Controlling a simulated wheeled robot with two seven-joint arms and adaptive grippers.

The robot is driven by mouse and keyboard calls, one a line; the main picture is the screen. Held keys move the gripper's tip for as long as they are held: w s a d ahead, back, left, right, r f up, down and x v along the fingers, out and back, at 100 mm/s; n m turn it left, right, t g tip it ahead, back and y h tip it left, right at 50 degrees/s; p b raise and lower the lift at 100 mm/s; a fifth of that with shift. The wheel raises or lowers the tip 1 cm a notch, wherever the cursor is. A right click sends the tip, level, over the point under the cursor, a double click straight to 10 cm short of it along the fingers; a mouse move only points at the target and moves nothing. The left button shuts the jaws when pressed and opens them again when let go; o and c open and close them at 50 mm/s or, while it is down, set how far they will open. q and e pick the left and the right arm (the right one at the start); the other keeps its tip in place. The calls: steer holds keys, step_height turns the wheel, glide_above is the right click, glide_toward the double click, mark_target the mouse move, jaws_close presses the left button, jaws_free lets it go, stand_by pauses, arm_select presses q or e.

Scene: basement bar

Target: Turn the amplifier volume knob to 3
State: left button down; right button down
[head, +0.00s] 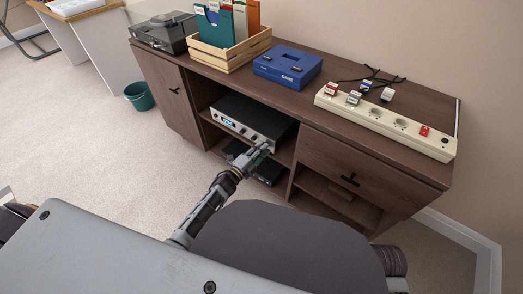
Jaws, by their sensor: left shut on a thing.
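The amplifier (262,113) is a black-topped box with a silver front, a small lit display and a row of knobs. It sits on the upper open shelf of the dark wood cabinet. My left gripper (264,148) reaches to the right end of its front panel. The gripper is shut on what appears to be the volume knob, which the fingers hide. The knob's pointer and number marks cannot be read. My right gripper is not in view.
The cabinet (345,140) carries a turntable (163,33), a wooden crate (230,55) of records, a blue box (288,65) and a cream power strip (385,121) with plugs. A dark device (268,172) is on the shelf below. A green bin (140,96) stands on the carpet at left.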

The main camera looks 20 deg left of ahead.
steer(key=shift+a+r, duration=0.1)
arm_select(q)
steer(key=c, duration=1.3)
jaws_free()
steer(key=shift+o, duration=0.2)
steer(key=v, duration=1.2)
